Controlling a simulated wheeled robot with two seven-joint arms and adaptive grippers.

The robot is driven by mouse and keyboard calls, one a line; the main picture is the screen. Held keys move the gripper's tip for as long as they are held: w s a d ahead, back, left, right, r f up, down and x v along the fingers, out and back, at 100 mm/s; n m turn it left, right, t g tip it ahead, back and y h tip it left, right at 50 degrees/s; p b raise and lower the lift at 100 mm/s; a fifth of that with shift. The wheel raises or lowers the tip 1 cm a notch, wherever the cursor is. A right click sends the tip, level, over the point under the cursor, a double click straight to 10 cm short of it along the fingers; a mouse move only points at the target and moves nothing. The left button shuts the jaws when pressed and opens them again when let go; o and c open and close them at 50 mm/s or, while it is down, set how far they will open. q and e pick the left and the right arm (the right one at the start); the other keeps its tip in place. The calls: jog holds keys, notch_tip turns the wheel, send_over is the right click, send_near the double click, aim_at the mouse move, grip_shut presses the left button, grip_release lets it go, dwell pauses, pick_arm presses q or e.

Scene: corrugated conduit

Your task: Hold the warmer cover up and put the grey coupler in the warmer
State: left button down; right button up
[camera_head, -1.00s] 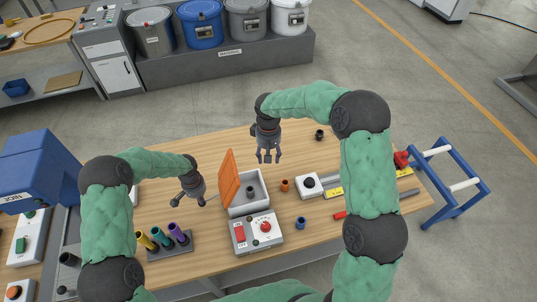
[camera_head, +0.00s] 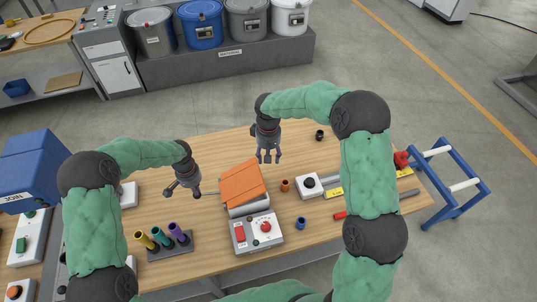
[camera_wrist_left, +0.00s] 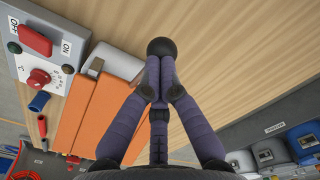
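The warmer (camera_head: 240,211) is a pale box at the middle of the table. Its orange cover (camera_head: 243,184) leans low over the opening and hides the inside; the grey coupler is not visible now. A thin dark rod runs from the cover's left edge to my left gripper (camera_head: 183,191). In the left wrist view its fingers (camera_wrist_left: 159,75) come together at a dark ball knob (camera_wrist_left: 160,47), apparently the rod's end, with the orange cover (camera_wrist_left: 100,115) to the left. My right gripper (camera_head: 268,157) hangs open and empty behind the warmer, fingers down.
A control box (camera_head: 257,231) with a red knob stands in front of the warmer. A rack (camera_head: 170,246) with coloured tubes is at front left. An orange coupler (camera_head: 285,185), a blue one (camera_head: 300,223) and a white button box (camera_head: 309,186) lie to the right.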

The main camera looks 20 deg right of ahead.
pick_arm(q)
notch_tip(320, 180, up, 9)
jog(key=d, duration=0.1)
jog(key=shift+d, duration=0.4)
dwell(0.3)
dwell(0.5)
